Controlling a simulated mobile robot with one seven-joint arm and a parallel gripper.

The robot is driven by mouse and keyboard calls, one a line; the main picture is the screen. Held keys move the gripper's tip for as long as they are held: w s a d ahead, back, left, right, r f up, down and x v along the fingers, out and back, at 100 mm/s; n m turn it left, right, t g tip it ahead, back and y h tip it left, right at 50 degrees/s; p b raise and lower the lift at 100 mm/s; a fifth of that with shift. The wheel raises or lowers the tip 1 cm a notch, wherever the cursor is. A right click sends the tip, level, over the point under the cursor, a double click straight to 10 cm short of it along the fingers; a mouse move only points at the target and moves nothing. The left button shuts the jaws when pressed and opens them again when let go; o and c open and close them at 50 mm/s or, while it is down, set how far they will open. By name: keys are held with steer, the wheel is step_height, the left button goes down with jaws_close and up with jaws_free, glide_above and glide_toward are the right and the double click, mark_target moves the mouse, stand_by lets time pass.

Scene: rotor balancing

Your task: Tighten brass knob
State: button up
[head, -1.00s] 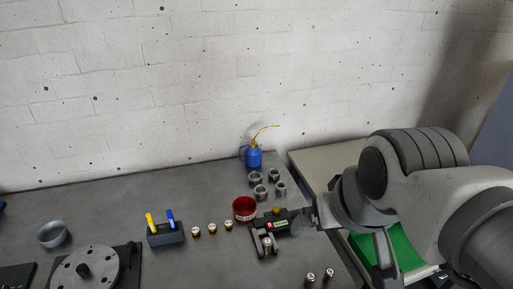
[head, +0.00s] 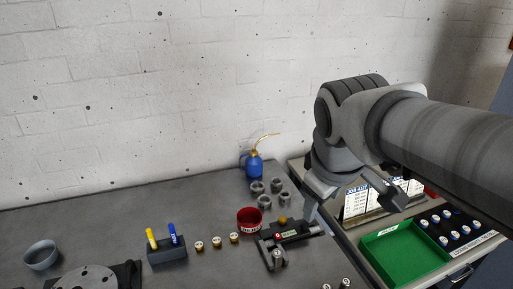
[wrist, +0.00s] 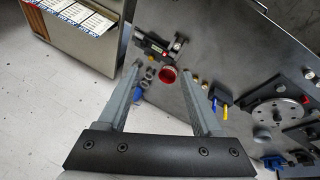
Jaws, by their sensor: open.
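The small brass knob (head: 283,219) sits at the back edge of a dark fixture (head: 292,236) with a green display and a red button, near the bench's right side. In the wrist view the knob (wrist: 151,57) shows as a small yellow spot beside the fixture (wrist: 152,44), beyond the left fingertip. My gripper (head: 352,206) is open and empty, raised above and to the right of the fixture; in the wrist view its two fingers (wrist: 174,80) are wide apart.
A red bowl (head: 250,220) stands just left of the knob, with several grey collars (head: 264,202) and a blue oil can (head: 254,166) behind. Several brass-topped weights (head: 217,242) and a pen holder (head: 168,250) lie left. A green tray (head: 405,252) is right of the bench.

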steer(key=w+a+f+n+h+b, duration=0.1)
steer(key=w+a+f+n+b, duration=0.1)
steer(key=w+f+n+b, duration=0.6)
steer(key=n+g+b, duration=0.1)
steer(key=n+b, duration=0.2)
steer(key=n, duration=1)
glide_toward(282, 219)
steer(key=shift+h, duration=0.3)
steer(key=b+x, duration=0.2)
steer(key=x, duration=0.2)
steer(key=b+x, duration=0.1)
steer(key=x, duration=0.3)
steer(key=shift+w+a+f+b, duration=0.1)
steer(key=shift+a+b, duration=0.1)
steer(key=shift+b, duration=0.2)
steer(key=shift+c, duration=0.2)
jaws_close()
